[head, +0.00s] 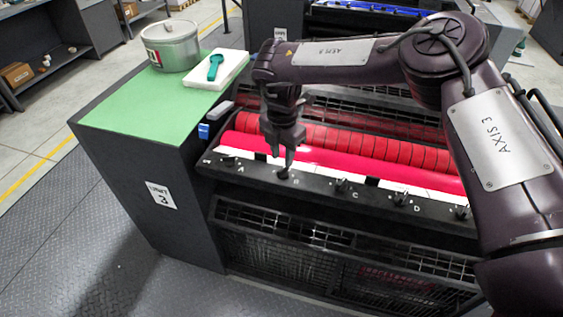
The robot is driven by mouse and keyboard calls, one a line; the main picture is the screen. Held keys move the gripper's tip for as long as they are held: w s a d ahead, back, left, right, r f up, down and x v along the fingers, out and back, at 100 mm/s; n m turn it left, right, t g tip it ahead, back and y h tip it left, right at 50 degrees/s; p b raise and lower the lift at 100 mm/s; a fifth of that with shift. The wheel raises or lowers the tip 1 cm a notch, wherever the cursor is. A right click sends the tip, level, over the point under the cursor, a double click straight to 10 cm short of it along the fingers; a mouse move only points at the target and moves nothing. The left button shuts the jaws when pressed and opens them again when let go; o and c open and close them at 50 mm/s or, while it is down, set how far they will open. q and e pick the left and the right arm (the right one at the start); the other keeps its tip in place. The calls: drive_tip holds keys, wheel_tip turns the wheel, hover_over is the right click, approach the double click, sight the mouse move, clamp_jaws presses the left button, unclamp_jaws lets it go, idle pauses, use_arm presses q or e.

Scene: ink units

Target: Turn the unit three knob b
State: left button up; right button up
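Unit three is the dark press with the "3" label (160,196) on its side. A row of knobs runs along its front rail: knob A (229,161), knob B (284,174), knob C (342,186), knob D (400,198) and one more at the right (461,212). My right gripper (287,164) points down right above knob B, with its fingertips at or very near the knob's top. The fingers partly hide the knob, so whether they touch or grip it is unclear. My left gripper is not in view.
Behind the rail lie a bright red roller (340,160) and a segmented red roller (380,146). The green side top (130,115) holds an ink can (172,48) and a white tray (203,77) with a teal tool (215,66). My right arm covers the right side.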

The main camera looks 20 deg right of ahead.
sight(282, 169)
drive_tip(key=shift+f+p, duration=0.5)
drive_tip(key=shift+f, duration=1.65)
clamp_jaws()
